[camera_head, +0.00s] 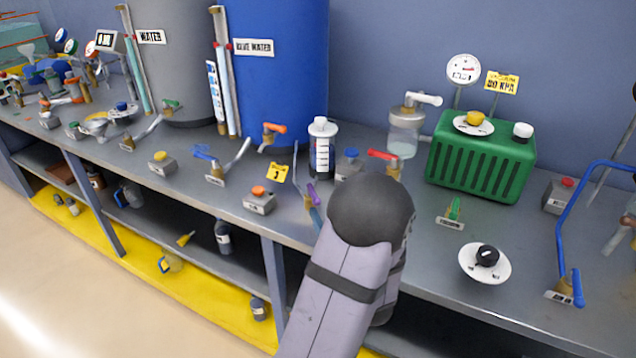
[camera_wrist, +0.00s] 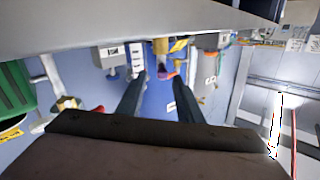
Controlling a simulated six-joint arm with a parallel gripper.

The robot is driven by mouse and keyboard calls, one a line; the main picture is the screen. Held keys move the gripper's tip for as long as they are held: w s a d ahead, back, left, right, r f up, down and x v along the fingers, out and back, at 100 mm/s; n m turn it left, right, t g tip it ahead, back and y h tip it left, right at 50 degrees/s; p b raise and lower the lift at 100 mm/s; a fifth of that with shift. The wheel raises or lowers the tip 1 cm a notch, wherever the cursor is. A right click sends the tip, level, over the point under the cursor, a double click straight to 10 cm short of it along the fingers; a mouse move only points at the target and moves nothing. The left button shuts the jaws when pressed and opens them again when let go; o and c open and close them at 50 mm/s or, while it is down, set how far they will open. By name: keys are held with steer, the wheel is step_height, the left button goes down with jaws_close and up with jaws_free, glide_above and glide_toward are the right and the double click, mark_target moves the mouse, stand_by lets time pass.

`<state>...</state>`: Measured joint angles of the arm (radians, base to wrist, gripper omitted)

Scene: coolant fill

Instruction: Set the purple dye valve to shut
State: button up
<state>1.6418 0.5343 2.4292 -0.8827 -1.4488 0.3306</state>
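The purple valve handle (camera_head: 312,193) shows in the camera_head view at the bench's front, just left of my arm, pointing up and slightly left. A small purple and red piece, probably this handle (camera_wrist: 166,73), shows in the camera_wrist view, beyond and between my fingertips. My gripper (camera_wrist: 159,80) is open, with two dark fingers apart and nothing visibly held. I cannot tell whether the fingers touch the handle.
A white-capped graduated cylinder (camera_head: 322,150) stands behind the valve. A grey box with an orange button (camera_head: 259,199) and a yellow tag (camera_head: 279,172) are to its left. A red-handled valve (camera_head: 384,157) and a green vacuum unit (camera_head: 482,160) stand to the right. The blue tank (camera_head: 290,80) is behind.

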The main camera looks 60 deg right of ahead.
mark_target(313, 196)
steer(key=p, duration=0.2)
steer(key=a+p, duration=0.1)
steer(key=p, duration=0.2)
steer(key=shift+s+a+r, duration=0.1)
steer(key=shift+s+r, duration=0.25)
steer(key=shift+r, duration=0.05)
steer(key=shift+s+a+f+h+p, duration=0.2)
steer(key=shift+a+f+h+p, duration=0.15)
steer(key=shift+p, duration=0.65)
steer(key=shift+p+x, duration=0.95)
steer(key=shift+x, duration=2.7)
steer(key=shift+f, duration=0.1)
jaws_close()
